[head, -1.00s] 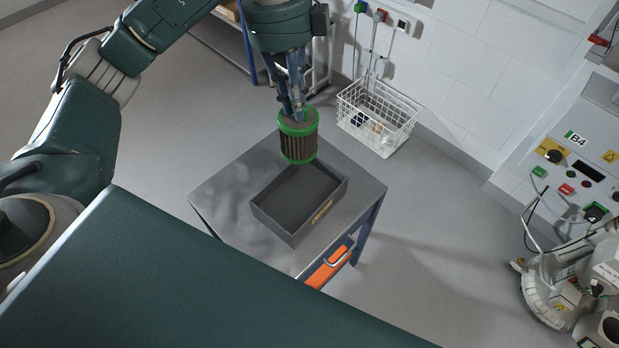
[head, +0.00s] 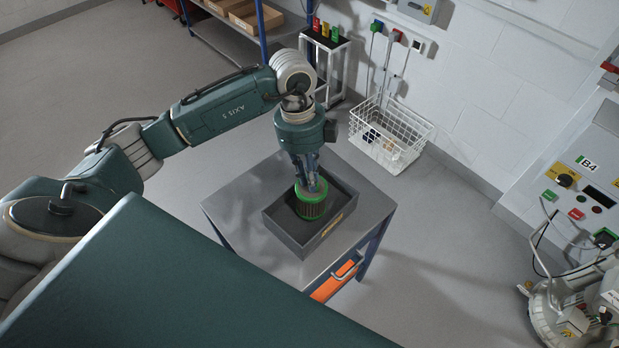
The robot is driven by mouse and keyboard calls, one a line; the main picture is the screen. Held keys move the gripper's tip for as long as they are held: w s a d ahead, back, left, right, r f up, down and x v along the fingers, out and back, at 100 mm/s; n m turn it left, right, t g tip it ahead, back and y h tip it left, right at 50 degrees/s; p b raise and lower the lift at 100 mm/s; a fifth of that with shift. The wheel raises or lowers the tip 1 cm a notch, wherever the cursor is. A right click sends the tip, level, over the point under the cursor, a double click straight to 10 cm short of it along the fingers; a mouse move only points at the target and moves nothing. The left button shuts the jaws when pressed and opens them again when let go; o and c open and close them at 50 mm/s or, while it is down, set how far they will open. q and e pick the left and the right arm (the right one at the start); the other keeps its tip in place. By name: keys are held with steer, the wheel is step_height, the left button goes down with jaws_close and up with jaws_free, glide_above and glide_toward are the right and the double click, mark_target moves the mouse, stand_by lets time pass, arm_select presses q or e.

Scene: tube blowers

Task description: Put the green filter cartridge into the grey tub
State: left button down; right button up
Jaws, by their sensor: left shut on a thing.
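The green filter cartridge (head: 311,206), a dark pleated cylinder with green end rings, is upright inside the grey tub (head: 302,251). The tub is an open rectangular box on a small grey table. My left gripper (head: 311,187) points down from above and is shut on the top of the cartridge. My right gripper is not in view.
The small table (head: 240,213) has bare top around the tub. A white wire basket (head: 392,133) stands on the floor by the wall. A control panel (head: 590,185) is at the right. A shelf rack with boxes (head: 240,20) stands at the back.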

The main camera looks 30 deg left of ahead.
arm_select(q)
steer(key=shift+f, duration=0.75)
steer(key=shift+f, duration=0.15)
steer(key=c, duration=1.7)
jaws_free()
steer(key=shift+c, duration=0.2)
step_height(320, 180, up, 12)
steer(key=a+b, duration=0.1)
steer(key=b, duration=0.1)
steer(key=shift+w+a+b, duration=0.2)
steer(key=shift+a+b, duration=0.1)
steer(key=shift+a, duration=0.1)
